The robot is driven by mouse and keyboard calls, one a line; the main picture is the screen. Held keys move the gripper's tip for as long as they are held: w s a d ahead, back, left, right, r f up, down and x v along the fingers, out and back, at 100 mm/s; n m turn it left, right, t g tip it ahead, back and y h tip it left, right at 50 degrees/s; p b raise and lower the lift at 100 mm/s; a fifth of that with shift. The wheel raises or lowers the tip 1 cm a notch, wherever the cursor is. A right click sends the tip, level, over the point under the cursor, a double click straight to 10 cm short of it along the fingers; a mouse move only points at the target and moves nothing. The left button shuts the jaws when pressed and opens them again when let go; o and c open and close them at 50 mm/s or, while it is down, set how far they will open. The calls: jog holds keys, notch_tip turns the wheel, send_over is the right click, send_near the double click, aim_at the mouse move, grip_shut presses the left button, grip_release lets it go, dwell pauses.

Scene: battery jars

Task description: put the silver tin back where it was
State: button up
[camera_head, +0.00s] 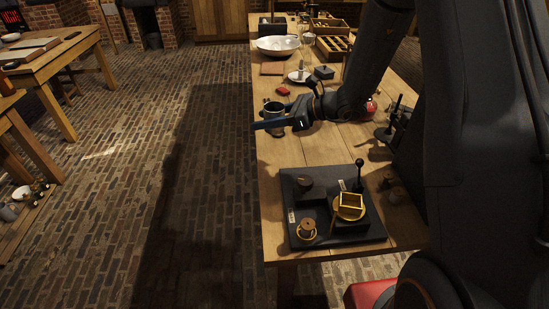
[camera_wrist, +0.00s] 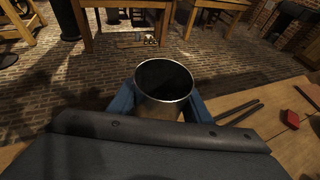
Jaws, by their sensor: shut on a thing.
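The silver tin (camera_wrist: 164,82) is an open, round metal can with a dark inside. In the wrist view it stands between the two blue fingers of my gripper (camera_wrist: 160,103), which is shut on it. In the head view the tin (camera_head: 273,109) shows partly behind my gripper (camera_head: 270,123), at the left edge of the long wooden table (camera_head: 310,152). It looks upright. I cannot tell whether its bottom touches the table.
A black board (camera_head: 333,233) with a lever and small containers lies at the near table end. The tabletop between my gripper and the board is mostly clear.

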aim_at(268, 153)
jog(key=shift+d+f+p, duration=0.1)
jog(key=shift+f+p, duration=0.85)
jog(key=shift+f, duration=4.25)
jog(key=shift+f, duration=0.1)
jog(key=o, duration=1.1)
jog(key=shift+d+r, duration=0.15)
jog(key=shift+r, duration=0.05)
jog(key=b+v, duration=0.2)
jog(key=v, duration=0.9)
jog(key=shift+s+d+r, duration=0.1)
jog(key=shift+s+d, duration=0.1)
jog(key=shift+d, duration=0.1)
jog(key=shift+r, duration=0.1)
